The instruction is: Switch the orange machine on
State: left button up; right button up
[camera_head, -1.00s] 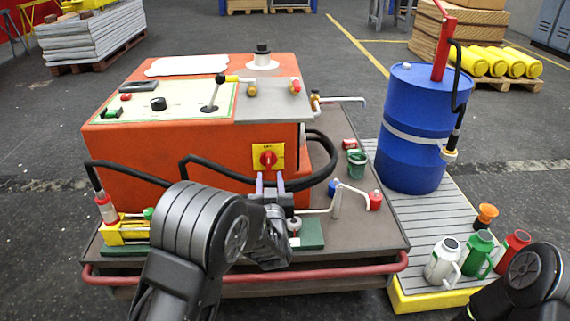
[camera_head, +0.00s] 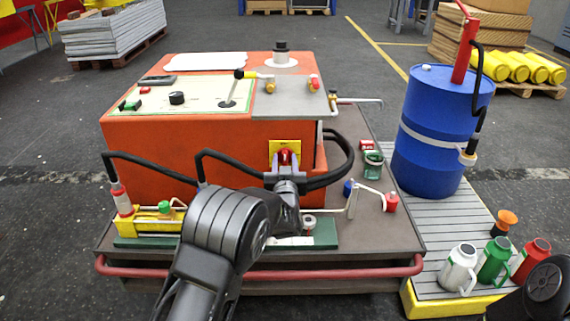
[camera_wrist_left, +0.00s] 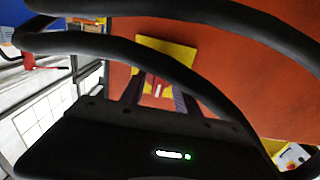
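The orange machine (camera_head: 150,140) stands on a brown cart. On its front is a yellow plate (camera_head: 284,144) with a red rotary switch (camera_head: 284,157). My left gripper (camera_head: 285,163) is in front of the switch, its two fingers apart, one on each side of the red knob. The left wrist view shows the yellow plate (camera_wrist_left: 175,54) and the red knob (camera_wrist_left: 158,88) between the spread fingers; contact cannot be made out. The switch's lower part is hidden by the gripper. Of my right arm only a dark link shows at the bottom right; its gripper is out of view.
A black hose (camera_head: 340,160) loops beside the left gripper and crosses close in the wrist view (camera_wrist_left: 120,48). A blue drum (camera_head: 430,130) and several flasks (camera_head: 495,262) stand on the pallet at right.

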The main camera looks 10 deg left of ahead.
pick_arm(q)
grip_shut()
dwell(0.4)
